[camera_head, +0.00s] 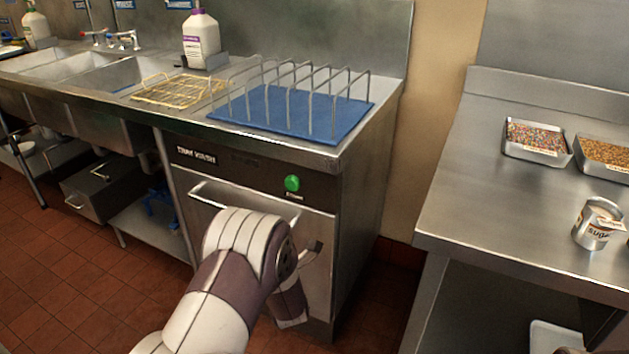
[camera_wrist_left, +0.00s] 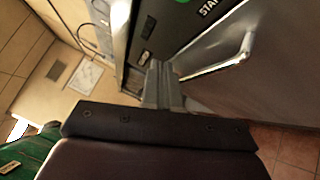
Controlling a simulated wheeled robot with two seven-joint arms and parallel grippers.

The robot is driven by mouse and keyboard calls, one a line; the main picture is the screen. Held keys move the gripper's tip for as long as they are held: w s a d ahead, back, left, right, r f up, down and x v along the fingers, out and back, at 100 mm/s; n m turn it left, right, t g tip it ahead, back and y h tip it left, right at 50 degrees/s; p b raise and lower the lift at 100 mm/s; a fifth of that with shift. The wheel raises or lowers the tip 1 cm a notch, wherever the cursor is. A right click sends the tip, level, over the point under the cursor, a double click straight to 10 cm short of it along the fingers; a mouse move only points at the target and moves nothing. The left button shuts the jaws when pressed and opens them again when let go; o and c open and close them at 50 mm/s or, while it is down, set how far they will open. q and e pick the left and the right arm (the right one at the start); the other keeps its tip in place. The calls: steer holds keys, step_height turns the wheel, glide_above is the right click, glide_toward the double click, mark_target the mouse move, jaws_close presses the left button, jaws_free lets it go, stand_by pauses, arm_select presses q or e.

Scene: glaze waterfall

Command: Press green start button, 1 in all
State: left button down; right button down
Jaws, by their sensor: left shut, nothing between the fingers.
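The green start button (camera_head: 292,183) sits on the dark front panel of the tray wash machine (camera_head: 262,250), above its door and under the counter. In the left wrist view, a small part of the green button (camera_wrist_left: 210,2) shows at the top edge. My left gripper (camera_wrist_left: 155,68) is shut and empty there, its fingers pointing toward the dark panel below and left of the button. It looks apart from the button. In the head view my left arm is in front of the machine door, and its fingers cannot be made out clearly. My right gripper is not in view.
The door handle (camera_wrist_left: 222,65) juts out beside my left fingers. A rack (camera_head: 290,95) on a blue mat (camera_head: 240,110) stands on the counter above. Sinks (camera_head: 125,73) lie left. A separate steel table (camera_head: 490,200) on the right holds trays and a sugar can (camera_head: 597,225).

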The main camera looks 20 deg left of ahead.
mark_target(292, 184)
arm_select(q)
steer(key=r+n, duration=0.1)
steer(key=s+r+n+y, duration=0.1)
steer(key=shift+a+r+n+t, duration=0.1)
steer(key=shift+n+t, duration=0.2)
steer(key=shift+n, duration=0.1)
steer(key=shift+w, duration=0.2)
steer(key=w+b, duration=0.2)
steer(key=w, duration=0.6)
steer(key=shift+w+d, duration=0.25)
steer(key=shift+d, duration=0.1)
steer(key=shift+b, duration=0.3)
stand_by(1.2)
